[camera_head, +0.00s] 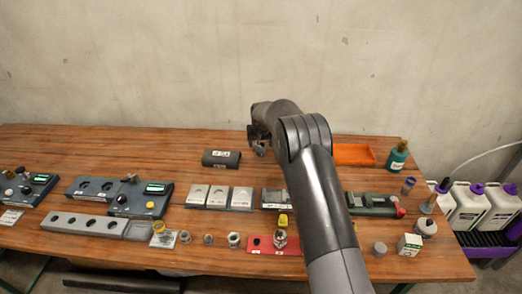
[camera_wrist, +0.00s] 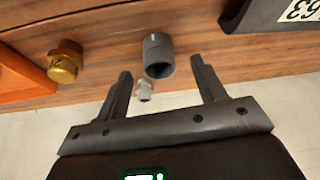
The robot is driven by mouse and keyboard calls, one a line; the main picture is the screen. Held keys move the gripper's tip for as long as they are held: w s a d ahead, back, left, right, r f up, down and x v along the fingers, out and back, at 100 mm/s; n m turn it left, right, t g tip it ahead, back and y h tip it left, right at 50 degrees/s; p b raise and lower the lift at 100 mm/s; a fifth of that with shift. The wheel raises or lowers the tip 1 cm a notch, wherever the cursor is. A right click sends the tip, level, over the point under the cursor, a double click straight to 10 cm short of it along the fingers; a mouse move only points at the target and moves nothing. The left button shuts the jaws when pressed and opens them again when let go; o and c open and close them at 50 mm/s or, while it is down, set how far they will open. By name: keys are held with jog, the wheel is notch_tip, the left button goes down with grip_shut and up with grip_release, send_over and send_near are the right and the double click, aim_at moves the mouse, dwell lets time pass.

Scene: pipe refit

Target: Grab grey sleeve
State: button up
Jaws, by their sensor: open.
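The grey sleeve (camera_wrist: 158,52) is a short, dark grey hollow cylinder on the wooden table, its open end facing my wrist camera. My gripper (camera_wrist: 161,66) is open, with one finger on each side of the sleeve in the wrist view and visible gaps between. I cannot tell how far the fingertips reach along it. In the head view my gripper (camera_head: 258,146) is low over the back of the table, partly hidden by my arm, and the sleeve cannot be made out clearly there.
A small metal fitting (camera_wrist: 144,90) and a brass cap (camera_wrist: 65,62) are near the sleeve. A dark labelled block (camera_head: 221,159) and an orange tray (camera_head: 353,154) flank my gripper. A green bottle (camera_head: 397,156) stands at right. The back left table is clear.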

jog(key=x, duration=0.5)
jog(key=shift+w+d+r, duration=0.1)
jog(key=shift+w, duration=0.05)
jog(key=shift+c, duration=0.5)
jog(key=c, duration=0.9)
